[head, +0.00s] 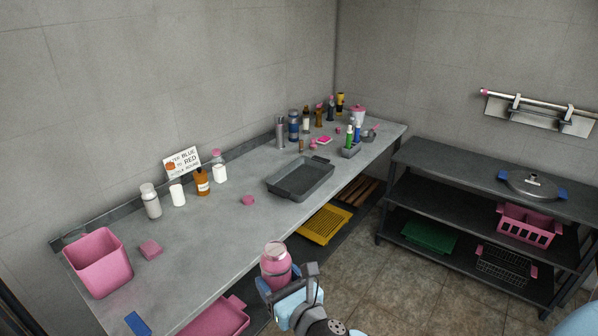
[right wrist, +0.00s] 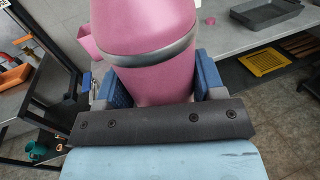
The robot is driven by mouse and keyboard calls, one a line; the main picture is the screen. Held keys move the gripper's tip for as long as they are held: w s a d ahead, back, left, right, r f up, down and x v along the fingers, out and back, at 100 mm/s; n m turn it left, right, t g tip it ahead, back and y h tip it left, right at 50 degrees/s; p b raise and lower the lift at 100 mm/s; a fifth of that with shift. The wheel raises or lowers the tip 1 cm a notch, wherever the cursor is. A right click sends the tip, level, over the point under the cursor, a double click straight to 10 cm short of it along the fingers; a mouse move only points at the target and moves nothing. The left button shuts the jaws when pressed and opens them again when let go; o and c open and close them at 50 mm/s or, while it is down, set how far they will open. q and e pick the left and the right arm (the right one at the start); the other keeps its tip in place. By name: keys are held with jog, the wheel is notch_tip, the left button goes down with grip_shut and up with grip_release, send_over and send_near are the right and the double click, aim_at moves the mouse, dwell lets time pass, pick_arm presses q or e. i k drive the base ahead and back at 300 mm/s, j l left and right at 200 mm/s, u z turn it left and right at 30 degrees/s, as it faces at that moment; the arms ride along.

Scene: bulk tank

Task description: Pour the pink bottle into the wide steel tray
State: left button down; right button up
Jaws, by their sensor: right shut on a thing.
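The pink bottle (head: 275,262) has a grey band around it and is held roughly upright in front of the counter's front edge. My right gripper (head: 279,285) is shut on it; in the right wrist view the bottle (right wrist: 152,50) stands between the blue finger pads. The wide steel tray (head: 301,178) is a dark grey, shallow rectangular pan on the counter, beyond the gripper. It also shows at the top right of the right wrist view (right wrist: 266,14), apart from the bottle. It looks empty. My left gripper is not in view.
The counter (head: 215,235) holds a pink bin (head: 98,262), a pink block (head: 151,250), small bottles (head: 201,182) by a sign, and several bottles at the far end. Counter room between bin and tray is mostly clear. A dark shelf (head: 480,175) stands right.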

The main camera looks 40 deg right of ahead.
aim_at(301, 178)
jog(key=i+l+u, duration=0.25)
jog(key=l, duration=0.5)
jog(key=i+l+u, duration=0.1)
jog(key=l+u, duration=0.15)
jog(key=l, duration=0.45)
jog(key=l+u, duration=0.25)
jog(key=l, duration=0.55)
jog(key=l+u, duration=0.25)
jog(key=l, duration=0.55)
jog(key=l+u, duration=0.25)
jog(key=l, duration=0.5)
jog(key=k+l+u, duration=0.25)
jog(key=l, duration=0.5)
jog(key=i+l, duration=0.05)
